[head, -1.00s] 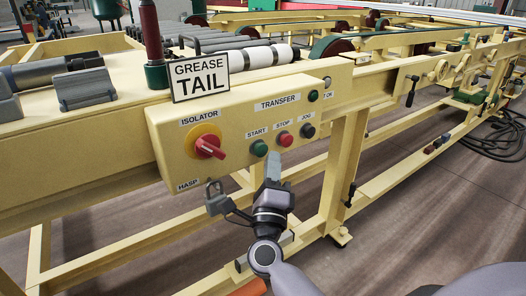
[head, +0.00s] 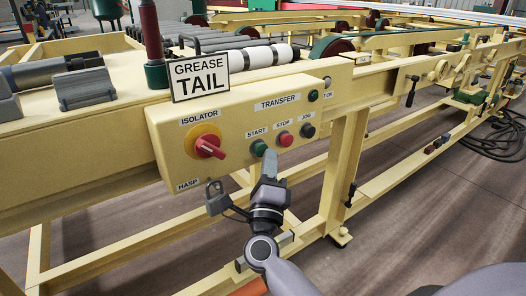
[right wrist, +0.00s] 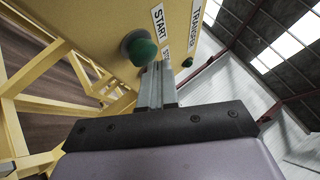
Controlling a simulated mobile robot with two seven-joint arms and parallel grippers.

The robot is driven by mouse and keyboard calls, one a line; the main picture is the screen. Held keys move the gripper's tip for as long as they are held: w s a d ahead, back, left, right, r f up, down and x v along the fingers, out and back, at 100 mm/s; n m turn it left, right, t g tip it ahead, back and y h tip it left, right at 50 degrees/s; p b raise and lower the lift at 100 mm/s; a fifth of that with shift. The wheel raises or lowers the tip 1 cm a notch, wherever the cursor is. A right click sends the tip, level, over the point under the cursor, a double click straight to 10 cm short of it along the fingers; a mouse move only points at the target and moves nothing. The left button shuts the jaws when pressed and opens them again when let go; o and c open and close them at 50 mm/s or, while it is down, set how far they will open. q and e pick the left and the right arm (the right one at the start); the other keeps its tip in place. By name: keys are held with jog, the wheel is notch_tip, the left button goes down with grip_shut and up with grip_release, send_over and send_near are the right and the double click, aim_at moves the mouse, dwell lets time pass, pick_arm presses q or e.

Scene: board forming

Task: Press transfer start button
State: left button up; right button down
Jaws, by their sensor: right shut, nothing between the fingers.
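The green start button (head: 258,148) is under the START label on the cream transfer control box (head: 232,142). It stands proud of the panel in the right wrist view (right wrist: 139,48). My right gripper (head: 269,158) is shut and empty, its fingertips pointing up just to the right of the start button and below the red stop button (head: 285,139). In the right wrist view the shut fingers (right wrist: 158,72) stand beside the green button; whether they touch it, I cannot tell. My left gripper is not in view.
The black jog button (head: 308,130) and red isolator switch (head: 209,147) are on the same panel. A grey padlock (head: 217,198) hangs below the box. A GREASE TAIL sign (head: 200,76) stands above it. Cream frame beams run behind and below my gripper.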

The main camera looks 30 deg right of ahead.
jog(key=shift+w, duration=0.35)
dwell(0.4)
jog(key=shift+s+p, duration=0.35)
jog(key=shift+s, duration=0.6)
jog(key=s+p, duration=0.1)
jog(key=s, duration=0.5)
jog(key=shift+d+p, duration=0.3)
jog(key=shift+p, duration=0.1)
